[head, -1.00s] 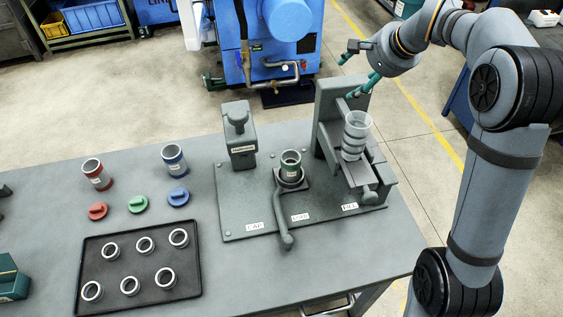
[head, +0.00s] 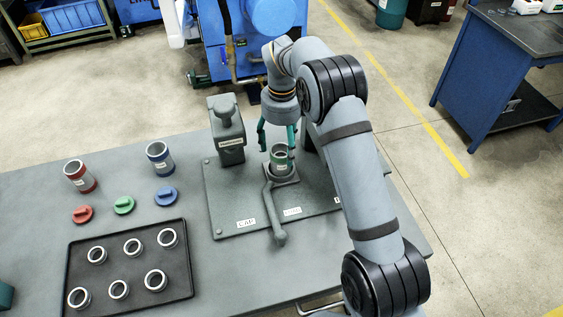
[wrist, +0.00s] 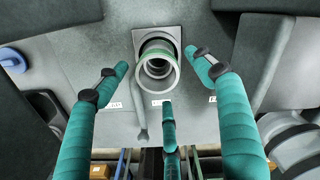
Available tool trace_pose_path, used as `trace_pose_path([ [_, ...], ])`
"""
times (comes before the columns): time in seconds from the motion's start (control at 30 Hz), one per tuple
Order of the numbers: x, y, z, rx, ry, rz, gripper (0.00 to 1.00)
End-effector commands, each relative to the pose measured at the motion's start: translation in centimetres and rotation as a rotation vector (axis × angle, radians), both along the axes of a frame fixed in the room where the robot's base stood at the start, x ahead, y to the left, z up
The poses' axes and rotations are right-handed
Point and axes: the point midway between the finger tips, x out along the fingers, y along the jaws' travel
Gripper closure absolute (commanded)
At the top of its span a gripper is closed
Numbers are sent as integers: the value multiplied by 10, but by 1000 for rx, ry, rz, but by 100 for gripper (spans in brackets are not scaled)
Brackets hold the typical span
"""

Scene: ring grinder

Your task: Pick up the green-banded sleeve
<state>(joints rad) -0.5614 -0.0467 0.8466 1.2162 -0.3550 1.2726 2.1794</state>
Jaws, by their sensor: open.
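The green-banded sleeve (head: 279,160) stands upright in the square holder at the middle of the grey fixture plate (head: 228,205). My gripper (head: 277,139) has teal fingers and is open, pointing down just above the sleeve. In the wrist view its fingers (wrist: 160,72) are spread, one left, one right and one below the sleeve, with gaps to it. I see no contact.
A grey cap press (head: 228,135) stands left of the sleeve, and a lever handle (head: 279,238) reaches forward. Left are the red-banded sleeve (head: 80,176), blue-banded sleeve (head: 160,158), coloured caps (head: 123,205) and a black tray (head: 181,290) of rings. My arm hides most of the fill station.

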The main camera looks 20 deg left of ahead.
Motion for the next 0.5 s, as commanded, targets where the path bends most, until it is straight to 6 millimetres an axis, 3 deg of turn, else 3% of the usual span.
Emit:
trace_pose_path([
  [0.23, -1, 1, -19, -1, 3, 2, 32],
  [0.5, 1, 4, -57, 0, 1, 2, 32],
])
